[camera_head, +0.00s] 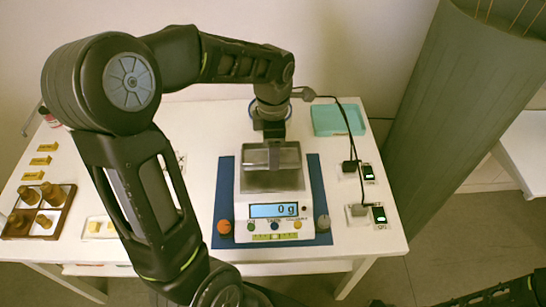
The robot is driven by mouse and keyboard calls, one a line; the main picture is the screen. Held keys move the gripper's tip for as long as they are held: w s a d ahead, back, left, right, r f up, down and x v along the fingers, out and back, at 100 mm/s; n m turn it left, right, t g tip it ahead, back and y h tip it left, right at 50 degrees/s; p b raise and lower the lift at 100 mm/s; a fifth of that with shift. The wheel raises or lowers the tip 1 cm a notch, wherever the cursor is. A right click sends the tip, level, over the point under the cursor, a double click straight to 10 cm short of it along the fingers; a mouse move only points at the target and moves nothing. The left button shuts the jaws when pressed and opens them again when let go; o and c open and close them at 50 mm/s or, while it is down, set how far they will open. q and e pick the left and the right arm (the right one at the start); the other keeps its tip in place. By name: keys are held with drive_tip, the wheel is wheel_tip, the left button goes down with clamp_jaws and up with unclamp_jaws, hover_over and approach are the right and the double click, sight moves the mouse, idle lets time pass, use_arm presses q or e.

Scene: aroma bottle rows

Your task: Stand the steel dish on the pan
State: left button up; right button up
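A white scale (252,205) stands on a blue mat (318,190) at the middle of the table, its display reading 0 g. Its steel pan (272,184) is on top. The steel dish (258,158) is a shallow rectangular vessel over the back of the pan; whether it touches the pan cannot be told. My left gripper (274,150) comes down from behind and appears shut on the dish's rim; its fingertips are partly hard to make out against the dish. Part of my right arm shows at the bottom right corner, but its gripper is out of view.
A round blue-rimmed piece (287,106) lies behind the scale. A teal tray (338,120) is at the back right, with two green-lit meters (379,214) and cables in front. My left arm hides part of the table.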

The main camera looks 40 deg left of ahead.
use_arm(q)
drive_tip(key=shift+f, duration=1.85)
drive_tip(key=shift+f, duration=0.15)
drive_tip(key=o, duration=1.4)
wheel_tip(320, 180, up, 12)
drive_tip(key=shift+r, duration=0.2)
